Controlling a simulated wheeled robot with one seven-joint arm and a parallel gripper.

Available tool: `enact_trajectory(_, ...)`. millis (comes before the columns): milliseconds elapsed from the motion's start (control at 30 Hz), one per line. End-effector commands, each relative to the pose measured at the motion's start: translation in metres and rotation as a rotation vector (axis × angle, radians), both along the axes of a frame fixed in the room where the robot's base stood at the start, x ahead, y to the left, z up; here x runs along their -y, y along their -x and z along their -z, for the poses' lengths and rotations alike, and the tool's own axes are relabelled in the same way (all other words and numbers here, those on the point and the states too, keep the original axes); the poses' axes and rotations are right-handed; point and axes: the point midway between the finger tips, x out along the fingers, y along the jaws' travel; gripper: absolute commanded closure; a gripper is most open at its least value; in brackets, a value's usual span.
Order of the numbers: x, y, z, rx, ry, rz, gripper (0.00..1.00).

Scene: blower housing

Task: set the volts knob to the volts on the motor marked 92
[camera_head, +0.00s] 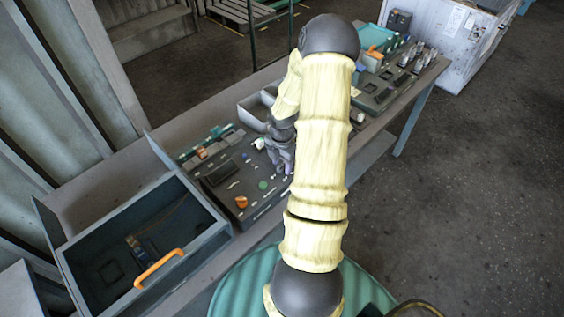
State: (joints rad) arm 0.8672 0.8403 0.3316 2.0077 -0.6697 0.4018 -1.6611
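A dark control panel (236,179) lies on the long bench in the middle of the view. An orange knob (241,202) is on its near side and a pale round knob (259,143) is on its far right. No lettering is readable, so I cannot tell which is the volts knob. My gripper (283,168) points down over the panel's right part, right of the orange knob. Its fingers are small and partly behind my arm, so their opening and any contact are unclear. No motor marked 92 can be made out.
An open grey box (75,262) with an orange handle (159,268) stands at left, holding small dark parts. A grey bin (252,112) is behind my arm. Another panel (378,92) is farther right. A white cabinet (450,40) stands beyond. The right floor is clear.

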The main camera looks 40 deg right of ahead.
Motion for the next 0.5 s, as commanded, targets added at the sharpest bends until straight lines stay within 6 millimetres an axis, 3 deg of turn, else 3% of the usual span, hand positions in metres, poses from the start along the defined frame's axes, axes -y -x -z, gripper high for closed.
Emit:
enact_trajectory(33,0.0001,0.0,-0.0002,0.0,0.0,0.0,0.66)
enact_trajectory(167,0.0001,0.0,-0.0003,0.0,0.0,0.0,0.89)
enact_trajectory(500,0.0003,0.0,-0.0006,0.0,0.001,0.028,0.9)
